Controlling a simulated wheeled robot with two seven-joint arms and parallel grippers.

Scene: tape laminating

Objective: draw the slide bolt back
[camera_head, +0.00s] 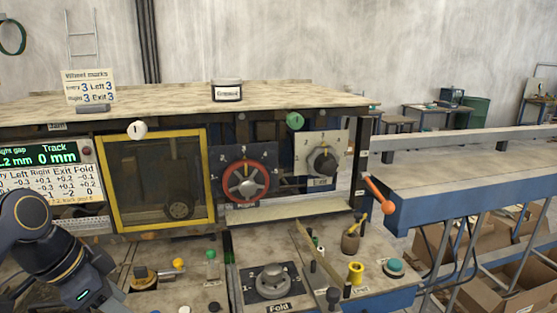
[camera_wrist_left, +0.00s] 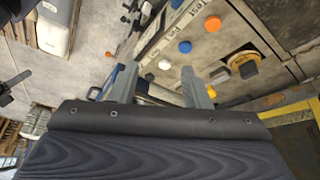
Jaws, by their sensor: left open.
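I cannot pick out the slide bolt for certain in either view. A yellow-framed guard door (camera_head: 122,183) stands shut-looking on the machine front in the head view, with a white round knob (camera_head: 137,129) at its top edge. A yellow frame corner also shows at the right of the left wrist view (camera_wrist_left: 290,112). My left arm comes in at the lower left of the head view, its fingers not clearly visible there. In the left wrist view my left gripper (camera_wrist_left: 158,78) is open and empty, its fingers above the control ledge. My right gripper is not in view.
The ledge carries an orange knob (camera_wrist_left: 213,22), a blue knob (camera_wrist_left: 185,46) and a dark knob on a yellow base (camera_wrist_left: 248,68). A red handwheel (camera_head: 246,184), a grey Fold dial (camera_head: 271,278) and an orange-handled lever (camera_head: 378,193) lie farther right.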

